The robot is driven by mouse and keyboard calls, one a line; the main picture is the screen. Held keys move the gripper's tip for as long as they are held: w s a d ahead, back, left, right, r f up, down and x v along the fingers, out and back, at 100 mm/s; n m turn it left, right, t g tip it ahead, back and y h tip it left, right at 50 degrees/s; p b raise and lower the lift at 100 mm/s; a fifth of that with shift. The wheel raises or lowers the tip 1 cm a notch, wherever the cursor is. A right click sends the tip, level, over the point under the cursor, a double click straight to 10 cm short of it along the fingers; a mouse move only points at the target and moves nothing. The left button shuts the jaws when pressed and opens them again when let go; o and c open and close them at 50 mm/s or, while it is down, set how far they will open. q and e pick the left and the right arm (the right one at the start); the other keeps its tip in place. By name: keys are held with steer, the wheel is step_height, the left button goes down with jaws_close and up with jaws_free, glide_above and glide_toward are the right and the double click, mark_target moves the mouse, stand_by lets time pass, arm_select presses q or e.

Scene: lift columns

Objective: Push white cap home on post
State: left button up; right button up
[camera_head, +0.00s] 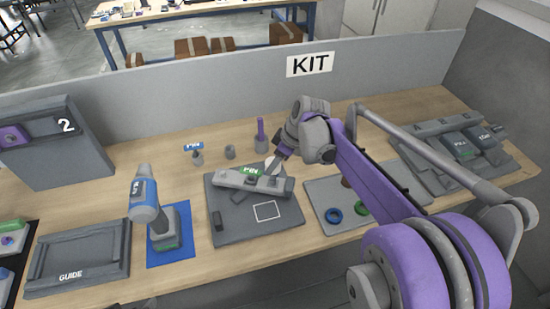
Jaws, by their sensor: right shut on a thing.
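My right gripper (278,160) reaches down from the right to the far edge of a dark grey board (285,225) in the middle of the table. It is shut on a small pale piece, which looks like the white cap (270,163); the fingers hide much of it. The cap is close to the far right end of a light grey block (235,180) with a green label. Whether a post is under the cap, and whether the two touch, I cannot tell. My left gripper is not in view.
A purple peg (261,130) stands in a grey holder behind the gripper. A blue and grey power tool (145,200) stands on a blue mat at left. Blue and green rings (333,215) lie on a tray at right. A grey partition (210,90) closes the back.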

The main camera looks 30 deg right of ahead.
steer(key=shift+f+b, duration=0.3)
steer(key=shift+f, duration=0.6)
steer(key=shift+r, duration=0.2)
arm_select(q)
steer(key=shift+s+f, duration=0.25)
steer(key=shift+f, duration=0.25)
arm_select(e)
steer(key=shift+w+f, duration=0.1)
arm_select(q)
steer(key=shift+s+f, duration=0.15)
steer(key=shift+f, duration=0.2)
arm_select(e)
steer(key=shift+f, duration=0.35)
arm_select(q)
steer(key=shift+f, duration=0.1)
arm_select(e)
steer(key=shift+f, duration=0.15)
arm_select(q)
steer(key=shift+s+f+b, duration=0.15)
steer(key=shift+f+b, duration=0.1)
steer(key=shift+b, duration=0.1)
arm_select(e)
steer(key=shift+f, duration=0.35)
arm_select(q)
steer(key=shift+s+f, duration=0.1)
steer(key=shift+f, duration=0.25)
arm_select(e)
steer(key=shift+f, duration=0.5)
